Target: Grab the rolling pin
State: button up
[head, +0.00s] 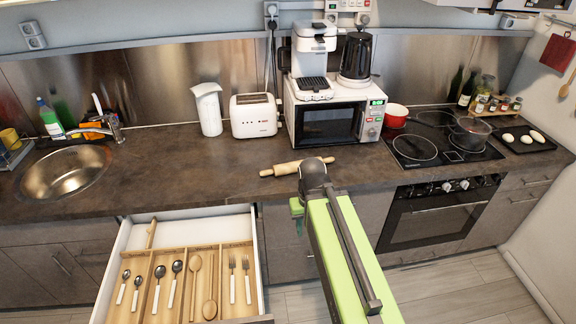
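The wooden rolling pin (284,168) lies on the dark countertop near its front edge, in front of the microwave. Its right end is close to the dark joint of my arm, which may hide a little of it. My gripper (298,216) hangs below that joint, in front of the counter edge and just below the pin in the picture. Only a small green part of it shows, beside the arm. Its fingertips are not clear, so I cannot tell whether it is open or shut. The pin rests on the counter.
An open drawer (134,233) with cutlery and wooden spoons juts out at the lower left. A toaster (254,115) and microwave (310,124) stand behind the pin. A red pot (396,115) and hob (416,147) are to the right. The counter left of the pin is clear.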

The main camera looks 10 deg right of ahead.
aim_at(290, 167)
jog(key=u, duration=0.05)
jog(key=i, duration=0.85)
jog(key=u, duration=0.45)
jog(key=k, duration=0.15)
jog(key=u, duration=2.85)
jog(key=k, duration=1.75)
jog(key=z, duration=0.65)
jog(key=i, duration=0.5)
jog(key=u, duration=0.1)
